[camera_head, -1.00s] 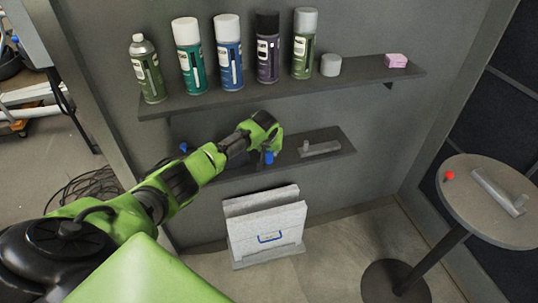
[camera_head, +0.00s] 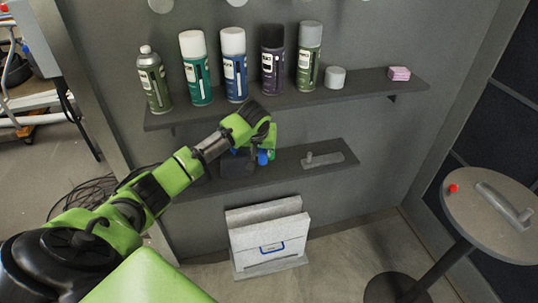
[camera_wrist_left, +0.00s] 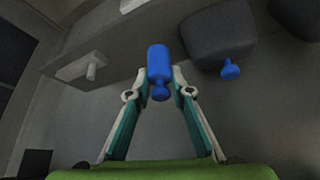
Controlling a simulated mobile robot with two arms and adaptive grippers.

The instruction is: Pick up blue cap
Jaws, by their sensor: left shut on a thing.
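My left gripper (camera_head: 267,150) is at the lower wall shelf (camera_head: 225,182), its arm coming in from the lower left. In the left wrist view its fingers (camera_wrist_left: 159,82) are shut on a blue cap (camera_wrist_left: 158,62), which sits between the tips and has a narrow knob towards the palm. The blue cap also shows in the head view (camera_head: 262,158), just below the gripper. A second small blue piece (camera_wrist_left: 230,70) shows in the left wrist view beside a dark rounded block (camera_wrist_left: 218,35). My right gripper is not in view.
The upper shelf (camera_head: 160,122) above holds several spray cans (camera_head: 235,65), a grey cap (camera_head: 334,78) and a pink block (camera_head: 399,74). A grey handled tool (camera_head: 323,160) lies right on the lower shelf. A round table (camera_head: 500,240) stands at right.

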